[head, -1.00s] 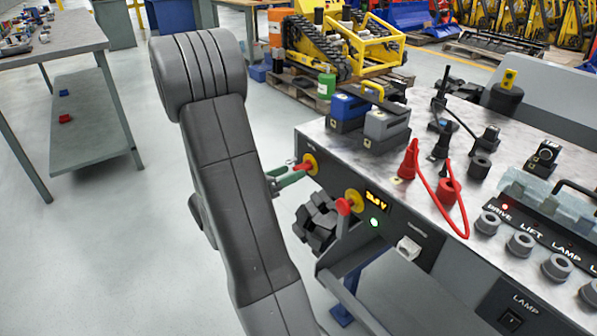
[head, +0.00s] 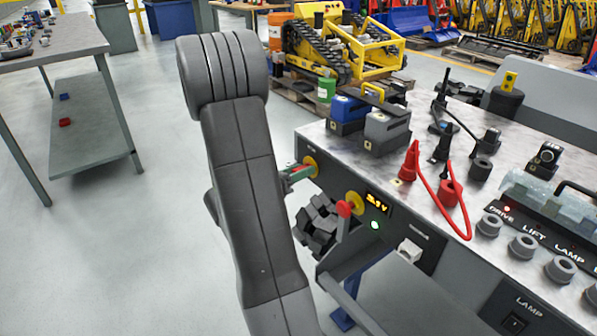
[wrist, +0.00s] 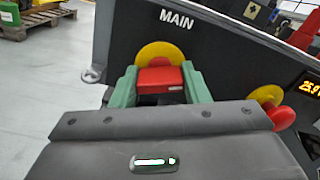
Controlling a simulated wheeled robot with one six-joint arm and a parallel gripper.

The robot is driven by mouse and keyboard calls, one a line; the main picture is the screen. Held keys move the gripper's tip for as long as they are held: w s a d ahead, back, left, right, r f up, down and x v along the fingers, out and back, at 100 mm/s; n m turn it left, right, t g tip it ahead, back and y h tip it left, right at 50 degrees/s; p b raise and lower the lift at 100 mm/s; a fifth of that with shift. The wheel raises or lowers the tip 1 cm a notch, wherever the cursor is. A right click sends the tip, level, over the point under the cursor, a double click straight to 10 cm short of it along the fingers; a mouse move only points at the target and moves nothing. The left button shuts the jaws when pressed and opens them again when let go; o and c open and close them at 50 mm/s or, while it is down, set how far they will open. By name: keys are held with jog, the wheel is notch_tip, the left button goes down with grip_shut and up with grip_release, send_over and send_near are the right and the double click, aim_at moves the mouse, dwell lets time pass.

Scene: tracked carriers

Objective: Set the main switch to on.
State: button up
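The main switch has a red handle (wrist: 160,80) in front of a yellow disc, below the word MAIN on the dark panel in the wrist view. The green fingers of my gripper (wrist: 161,84) stand on either side of the red handle. I see no clear gap at its sides, but cannot tell whether the fingers press on it.
A second red knob (head: 344,208) on a yellow disc sits to the right, near a lit voltage display (head: 376,202) and a green light (head: 376,225). Battery-like blocks (head: 386,128) and a red cable (head: 430,197) are on the bench top.

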jog(key=m+b, duration=0.2)
jog(key=shift+f+m, duration=0.2)
jog(key=shift+m, duration=0.1)
jog(key=shift+r+m+b, duration=0.15)
jog(key=shift+m+b, duration=0.4)
jog(key=shift+m, duration=0.45)
jog(key=o, duration=1)
jog(key=p+v, duration=0.3)
jog(key=v, duration=1.1)
jog(key=shift+d, duration=0.15)
